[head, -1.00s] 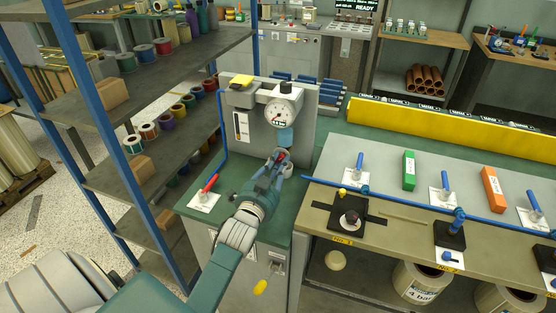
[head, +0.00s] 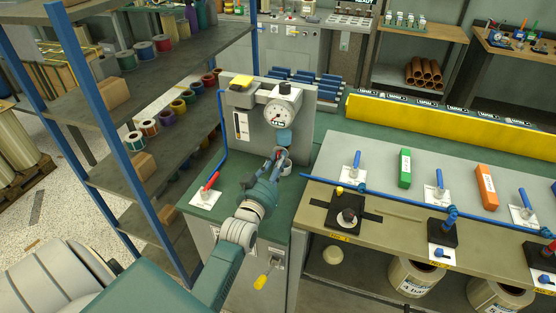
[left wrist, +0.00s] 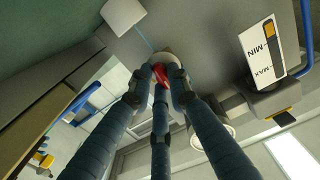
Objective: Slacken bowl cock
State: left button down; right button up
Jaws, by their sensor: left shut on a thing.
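My left gripper (head: 281,158) reaches up to the grey panel unit, just below the round gauge (head: 279,118) and the small bluish bowl (head: 285,137). In the left wrist view, its three dark fingers (left wrist: 160,80) close around a small red piece, which I take for the bowl cock (left wrist: 160,73). A pale round part shows just behind the red piece. The fingers hide most of the cock, so I cannot tell its turn position. My right gripper is not in view.
A red lever (head: 211,181) stands on a white plate left of my arm. A workbench (head: 390,214) with blue levers lies to the right. Shelving (head: 150,110) with spools stands to the left.

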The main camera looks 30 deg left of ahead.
pick_arm(q)
jog(key=shift+f, duration=0.15)
dwell(0.3)
jog(key=c, duration=1.6)
grip_release()
jog(key=shift+c, duration=0.2)
jog(key=v, duration=1.2)
jog(key=shift+s+f, duration=0.1)
jog(key=shift+s, duration=0.05)
